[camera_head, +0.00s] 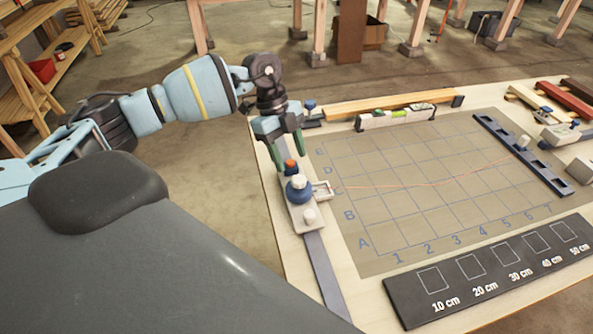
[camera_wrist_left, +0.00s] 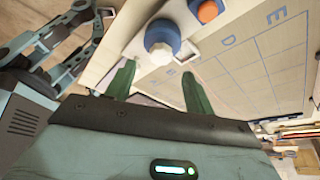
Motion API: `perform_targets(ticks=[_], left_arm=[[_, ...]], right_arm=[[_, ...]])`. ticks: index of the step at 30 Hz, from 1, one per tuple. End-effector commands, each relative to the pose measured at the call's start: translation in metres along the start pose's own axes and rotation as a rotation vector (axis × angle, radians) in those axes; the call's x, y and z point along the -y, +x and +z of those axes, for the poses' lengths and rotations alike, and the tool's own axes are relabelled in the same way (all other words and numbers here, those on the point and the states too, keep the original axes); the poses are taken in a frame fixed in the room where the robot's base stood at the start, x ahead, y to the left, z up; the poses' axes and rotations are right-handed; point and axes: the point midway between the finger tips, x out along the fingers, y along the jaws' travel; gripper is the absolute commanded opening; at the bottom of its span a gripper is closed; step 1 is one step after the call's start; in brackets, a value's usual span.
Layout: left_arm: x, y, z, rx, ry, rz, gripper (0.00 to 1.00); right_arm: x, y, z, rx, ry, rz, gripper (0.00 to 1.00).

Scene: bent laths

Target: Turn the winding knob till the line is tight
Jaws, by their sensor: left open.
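The winder (camera_head: 305,222) is a pale block at the left edge of the gridded board (camera_head: 400,215). It carries a round blue knob (camera_head: 299,189) with a pale top and an orange-capped knob (camera_head: 290,167). In the left wrist view the blue knob (camera_wrist_left: 162,38) lies just beyond the fingertips, and the orange cap (camera_wrist_left: 208,11) is to its right. A thin reddish line (camera_head: 410,185) runs from the winder across the board in a slack, wavy curve. My left gripper (camera_head: 290,157) is open and empty, its green fingers above the winder's far end.
A pale post (camera_head: 523,142) stands by the dark slotted rail (camera_head: 520,155) at the line's far end. A spirit level (camera_head: 396,117) lies behind the board. A black size strip (camera_head: 490,270) lies in front. The board's middle holds only the line.

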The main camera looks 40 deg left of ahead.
Motion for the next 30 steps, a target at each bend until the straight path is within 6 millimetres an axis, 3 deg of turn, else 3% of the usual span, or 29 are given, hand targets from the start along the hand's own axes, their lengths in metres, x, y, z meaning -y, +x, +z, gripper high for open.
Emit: perform_targets(ticks=[9,22,30], left_arm=[[-0.001,0.045,0.000,-0.001,0.000,0.002,0.54],[0.000,0.055,-0.001,0.000,0.001,0.000,0.54],[0.000,0.055,0.000,0.000,0.001,0.000,0.20]], right_arm=[[0.000,0.002,-0.006,-0.013,0.002,0.001,0.36],[0.003,0.002,-0.007,-0.015,0.014,0.001,0.36],[0.002,0.002,-0.007,-0.015,0.012,0.001,0.36]])
